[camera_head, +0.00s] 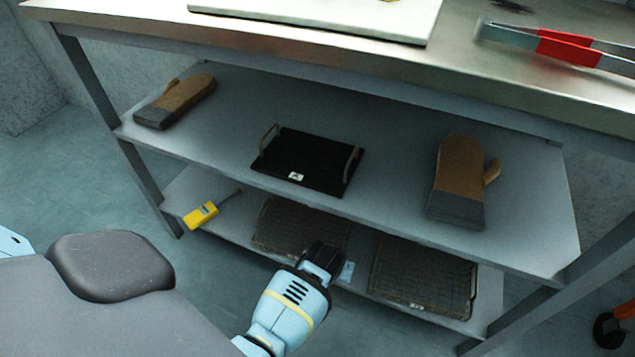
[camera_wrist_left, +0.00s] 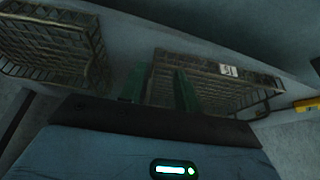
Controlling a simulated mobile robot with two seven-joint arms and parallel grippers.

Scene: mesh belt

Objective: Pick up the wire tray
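Two dark wire trays lie on the lower shelf. The left wire tray (camera_head: 285,226) is partly hidden behind my gripper in the head view; it also shows in the left wrist view (camera_wrist_left: 215,88), with a white label. The right wire tray (camera_head: 423,276) lies to the right of my gripper and shows at upper left in the left wrist view (camera_wrist_left: 50,45). My left gripper (camera_head: 325,254) is at the right front end of the left tray. In the wrist view its green fingers (camera_wrist_left: 158,88) are apart, one overlapping that tray's end; contact cannot be told. My right gripper is out of view.
A yellow device (camera_head: 201,215) lies at the lower shelf's left end. The middle shelf above (camera_head: 395,165) holds a black tray (camera_head: 305,160) with handles and two brown mitts (camera_head: 460,175) (camera_head: 180,98). Red-handled tongs (camera_head: 568,48) lie on the steel tabletop.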

